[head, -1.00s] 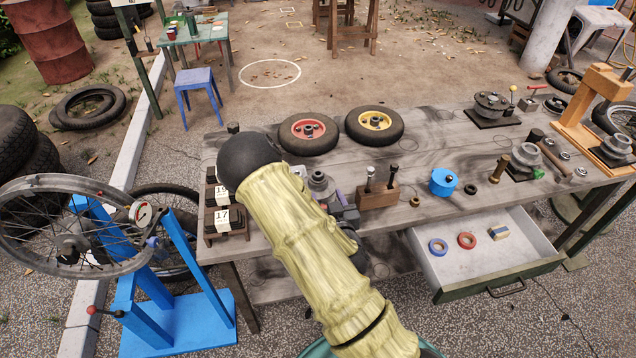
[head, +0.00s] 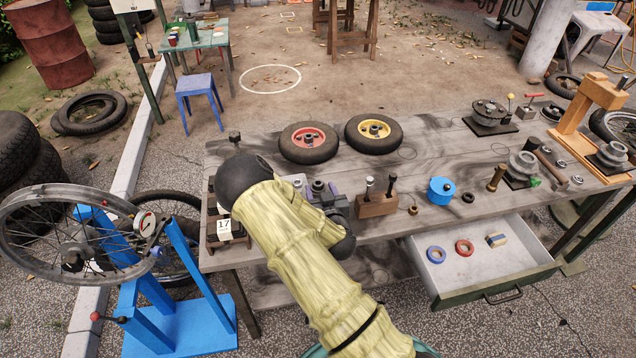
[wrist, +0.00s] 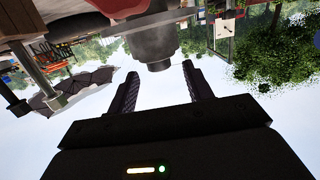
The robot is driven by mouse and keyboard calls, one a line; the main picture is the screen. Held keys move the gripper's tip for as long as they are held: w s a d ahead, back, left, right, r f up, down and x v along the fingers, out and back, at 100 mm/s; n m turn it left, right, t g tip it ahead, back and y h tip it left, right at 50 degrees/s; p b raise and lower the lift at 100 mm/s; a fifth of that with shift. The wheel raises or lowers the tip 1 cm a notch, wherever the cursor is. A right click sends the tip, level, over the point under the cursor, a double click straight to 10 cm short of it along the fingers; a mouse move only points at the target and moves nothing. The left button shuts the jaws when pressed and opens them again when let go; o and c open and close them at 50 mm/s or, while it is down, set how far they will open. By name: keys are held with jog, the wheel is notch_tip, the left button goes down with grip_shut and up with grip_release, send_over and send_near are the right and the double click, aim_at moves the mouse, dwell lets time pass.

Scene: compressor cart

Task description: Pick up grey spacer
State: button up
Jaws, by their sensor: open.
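No thing is clearly recognisable as the grey spacer. In the head view, a small grey round part (head: 318,187) stands on the bench just beyond my arm, partly hidden by it. In the wrist view, my gripper (wrist: 157,78) is open, with its two dark ribbed fingers apart. A large grey cylinder (wrist: 152,42) with a narrower end shows beyond the fingertips. I cannot tell whether it is the spacer, and nothing is gripped. The wrist picture appears upside down, with sky below. I cannot make out my fingers in the head view.
The wooden bench (head: 440,150) carries red-hub (head: 309,141) and yellow-hub wheels (head: 374,132), a wooden block with bolts (head: 377,206) and a blue round part (head: 441,190). An open drawer (head: 530,258) holds a blue ring, a red ring and a small block. A blue wheel stand (head: 185,325) stands left.

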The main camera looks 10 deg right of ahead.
jog(key=shift+w+f, duration=0.1)
jog(key=shift+w, duration=0.75)
jog(key=c, duration=1.1)
notch_tip(320, 180, up, 10)
jog(key=shift+r+b, duration=0.1)
jog(key=shift+b, duration=0.2)
